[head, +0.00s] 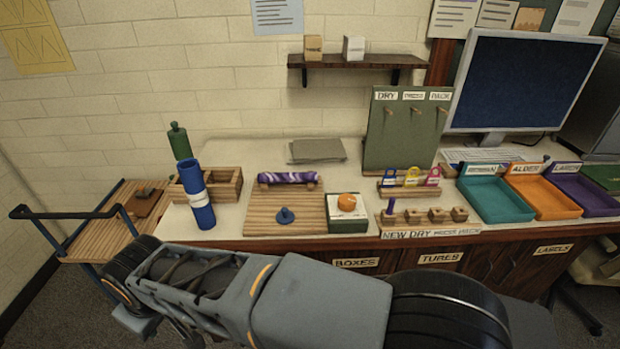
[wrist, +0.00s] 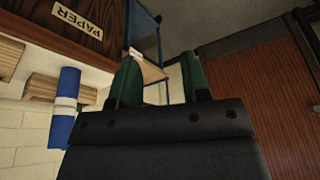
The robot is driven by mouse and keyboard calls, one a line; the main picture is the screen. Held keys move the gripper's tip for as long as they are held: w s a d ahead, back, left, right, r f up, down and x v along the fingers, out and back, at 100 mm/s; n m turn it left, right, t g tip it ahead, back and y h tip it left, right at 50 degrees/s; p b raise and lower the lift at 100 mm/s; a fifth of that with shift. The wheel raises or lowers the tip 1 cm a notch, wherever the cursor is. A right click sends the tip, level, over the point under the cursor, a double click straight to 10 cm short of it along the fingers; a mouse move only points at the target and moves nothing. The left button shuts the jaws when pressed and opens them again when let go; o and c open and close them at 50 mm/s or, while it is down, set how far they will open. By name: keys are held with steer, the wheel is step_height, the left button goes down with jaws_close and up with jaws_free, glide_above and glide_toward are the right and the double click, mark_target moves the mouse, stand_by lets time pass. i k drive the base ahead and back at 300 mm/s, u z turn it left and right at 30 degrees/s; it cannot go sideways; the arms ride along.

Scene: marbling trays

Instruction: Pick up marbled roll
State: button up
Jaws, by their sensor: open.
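The marbled roll (head: 288,177), purple with white swirls, lies on its side across small wooden supports at the back of a slatted wooden board (head: 262,215) on the bench. My gripper (wrist: 162,78) shows in the wrist view as two green fingers standing apart with nothing between them. The marbled roll is not visible in the wrist view. In the head view my arm crosses the foreground, and I cannot make out the gripper's fingers there.
A blue roll with a white band (head: 196,194) stands left of the board by a wooden crate (head: 226,184); the wrist view also shows it (wrist: 64,108). A green box with an orange knob (head: 347,213) sits right of the board. A blue-railed cart (head: 90,245) stands left.

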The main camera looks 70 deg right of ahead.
mark_target(307, 176)
steer(key=z, duration=2)
steer(key=k, duration=0.5)
steer(key=u, duration=1.35)
steer(key=i, duration=1.1)
steer(key=z, duration=2.1)
